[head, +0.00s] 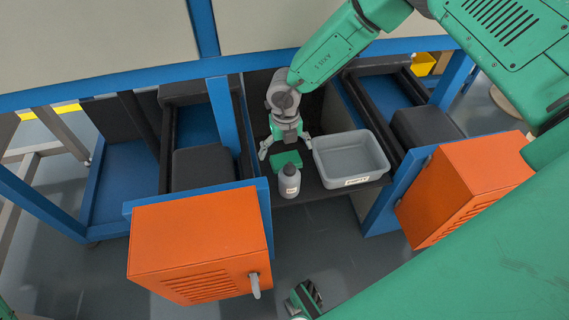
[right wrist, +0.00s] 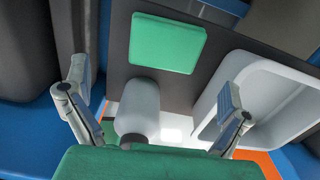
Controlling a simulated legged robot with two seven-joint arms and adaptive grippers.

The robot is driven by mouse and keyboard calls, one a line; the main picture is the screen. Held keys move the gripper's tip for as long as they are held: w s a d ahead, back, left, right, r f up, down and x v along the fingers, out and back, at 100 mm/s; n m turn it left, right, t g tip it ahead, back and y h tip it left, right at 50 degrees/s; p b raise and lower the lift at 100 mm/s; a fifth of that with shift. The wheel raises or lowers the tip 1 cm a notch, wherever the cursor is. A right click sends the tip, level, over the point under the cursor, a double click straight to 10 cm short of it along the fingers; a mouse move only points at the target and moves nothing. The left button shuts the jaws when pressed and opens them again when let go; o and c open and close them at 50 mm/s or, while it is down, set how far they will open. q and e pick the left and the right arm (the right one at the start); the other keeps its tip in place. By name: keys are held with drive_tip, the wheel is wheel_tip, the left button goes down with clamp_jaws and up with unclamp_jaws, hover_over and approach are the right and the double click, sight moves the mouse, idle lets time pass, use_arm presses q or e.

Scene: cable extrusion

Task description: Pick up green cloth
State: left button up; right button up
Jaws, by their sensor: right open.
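The green cloth (head: 281,160) lies as a flat folded rectangle on the dark shelf, behind the bottle and left of the grey bin. In the right wrist view the cloth (right wrist: 167,43) is fully visible, apart from the fingers. My right gripper (head: 286,148) is open and points down over the shelf, close above the cloth. In the right wrist view its two fingers are spread wide with nothing held between them.
A grey bottle (head: 289,181) stands just in front of the cloth. A grey labelled bin (head: 372,180) stands right of it. Blue frame posts and orange boxes (head: 200,245) flank the shelf, with a beam (head: 120,81) above and behind.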

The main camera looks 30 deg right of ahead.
sight(286, 162)
drive_tip(key=shift+d+f, duration=0.25)
drive_tip(key=shift+f, duration=0.3)
drive_tip(key=f, duration=0.1)
drive_tip(key=f+b, duration=0.2)
drive_tip(key=shift+s+f, duration=0.25)
drive_tip(key=shift+f, duration=0.1)
drive_tip(key=shift+a+f, duration=0.15)
drive_tip(key=shift+f, duration=0.3)
drive_tip(key=shift+r, duration=0.1)
drive_tip(key=shift+c, duration=0.8)
drive_tip(key=c, duration=1)
